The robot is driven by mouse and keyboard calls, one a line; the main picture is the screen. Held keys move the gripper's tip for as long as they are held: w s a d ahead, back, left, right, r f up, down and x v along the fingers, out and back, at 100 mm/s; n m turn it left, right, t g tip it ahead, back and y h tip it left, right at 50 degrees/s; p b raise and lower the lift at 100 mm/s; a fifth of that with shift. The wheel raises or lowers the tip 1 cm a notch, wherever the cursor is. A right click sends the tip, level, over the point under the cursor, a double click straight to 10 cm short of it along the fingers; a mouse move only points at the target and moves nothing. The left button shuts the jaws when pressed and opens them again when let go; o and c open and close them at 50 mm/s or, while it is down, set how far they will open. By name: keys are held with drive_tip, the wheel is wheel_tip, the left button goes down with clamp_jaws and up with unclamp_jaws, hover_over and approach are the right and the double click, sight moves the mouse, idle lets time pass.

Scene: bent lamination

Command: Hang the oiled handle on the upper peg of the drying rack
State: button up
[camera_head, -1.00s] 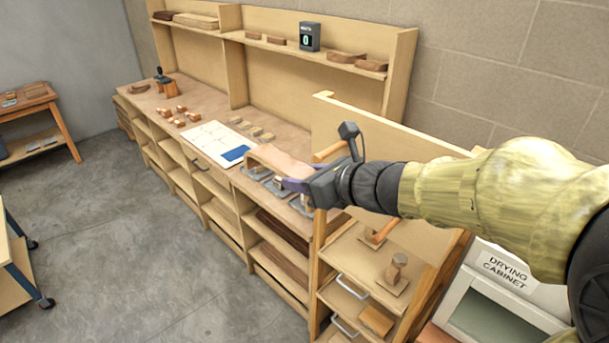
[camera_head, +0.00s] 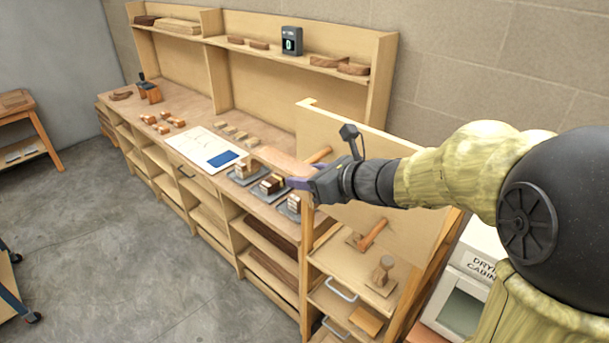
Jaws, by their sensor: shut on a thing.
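The handle looks apart from the upper peg, but the gap in depth is hard to judge. My wrist and forearm hide part of the panel.
The workbench (camera_head: 195,95) runs to the left, with wooden blocks, clamp-like pieces (camera_head: 272,184) and a white sheet with a blue patch (camera_head: 207,150). A white drying cabinet (camera_head: 468,280) is at right.

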drive_tip(key=shift+w+d+r+p, duration=0.15)
drive_tip(key=shift+w+d+p, duration=0.15)
drive_tip(key=shift+w+d, duration=0.2)
drive_tip(key=w+d+f+p, duration=0.1)
drive_tip(key=w+d, duration=0.3)
drive_tip(key=w, duration=0.2)
drive_tip(key=shift+d+f+p, duration=0.35)
drive_tip(key=shift+f, duration=0.05)
idle(0.4)
idle(0.6)
drive_tip(key=shift+d, duration=0.1)
idle(0.5)
drive_tip(key=o, duration=1.6)
drive_tip(key=shift+s, duration=0.2)
drive_tip(key=shift+w+d+r, duration=0.1)
drive_tip(key=shift+r, duration=0.1)
drive_tip(key=shift+c, duration=0.3)
